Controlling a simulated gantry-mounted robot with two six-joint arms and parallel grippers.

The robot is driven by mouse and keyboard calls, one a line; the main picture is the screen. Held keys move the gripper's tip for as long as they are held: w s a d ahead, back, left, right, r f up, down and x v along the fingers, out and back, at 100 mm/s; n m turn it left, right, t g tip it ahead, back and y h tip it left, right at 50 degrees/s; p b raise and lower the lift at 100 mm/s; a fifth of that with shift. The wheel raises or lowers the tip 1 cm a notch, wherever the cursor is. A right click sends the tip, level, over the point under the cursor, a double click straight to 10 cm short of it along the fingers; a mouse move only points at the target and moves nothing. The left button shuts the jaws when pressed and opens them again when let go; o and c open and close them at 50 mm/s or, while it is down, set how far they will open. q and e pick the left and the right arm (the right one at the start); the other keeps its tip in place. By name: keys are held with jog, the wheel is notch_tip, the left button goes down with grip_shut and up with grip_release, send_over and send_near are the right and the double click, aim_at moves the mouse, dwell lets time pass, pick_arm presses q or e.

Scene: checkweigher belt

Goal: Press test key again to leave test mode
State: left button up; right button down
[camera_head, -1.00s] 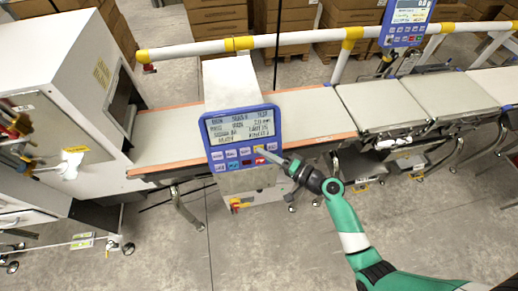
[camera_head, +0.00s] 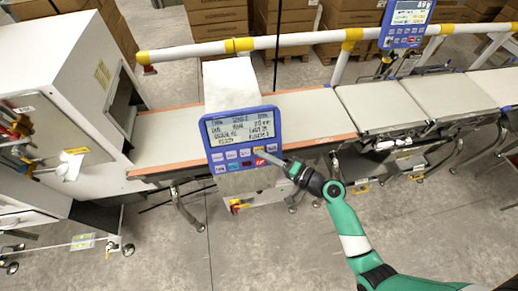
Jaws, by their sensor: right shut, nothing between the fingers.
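The blue control panel (camera_head: 240,110) stands at the front of the belt, with a lit text screen (camera_head: 240,128) and two rows of small keys below it. The lower row has a red key (camera_head: 260,161); the key labels are too small to read surely. My right gripper (camera_head: 266,154) reaches in from the right, shut and empty. Its tips are at the right part of the key rows, close to the upper-row keys and partly covering them. I cannot tell whether they touch a key. My left gripper is not in view.
The belt (camera_head: 300,112) runs behind the panel to further belt sections (camera_head: 455,95). A white cabinet (camera_head: 50,60) stands at the left. A white rail (camera_head: 290,41) with yellow joints crosses behind. A second blue panel (camera_head: 405,25) is at the upper right. The front floor is largely clear.

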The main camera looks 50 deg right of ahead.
jog(key=shift+s+a+r, duration=0.15)
jog(key=shift+s, duration=0.05)
jog(key=shift+s+a+r+p, duration=0.35)
jog(key=shift+s+a+p, duration=0.15)
jog(key=shift+s, duration=0.1)
jog(key=shift+s+a+r+p, duration=0.35)
jog(key=shift+s+r+p, duration=0.1)
jog(key=shift+s, duration=0.2)
jog(key=shift+s+a+r+p, duration=0.3)
jog(key=shift+s+a+p, duration=0.2)
jog(key=shift+s, duration=0.1)
jog(key=shift+s+a+r+p, duration=0.45)
jog(key=shift+s+a, duration=0.05)
jog(key=shift+s, duration=0.25)
jog(key=shift+s+a+r+p, duration=0.45)
jog(key=shift+s+r, duration=0.05)
jog(key=shift+s, duration=0.2)
jog(key=shift+s+a+r+p, duration=0.45)
jog(key=shift+s+a, duration=0.05)
jog(key=shift+s, duration=0.25)
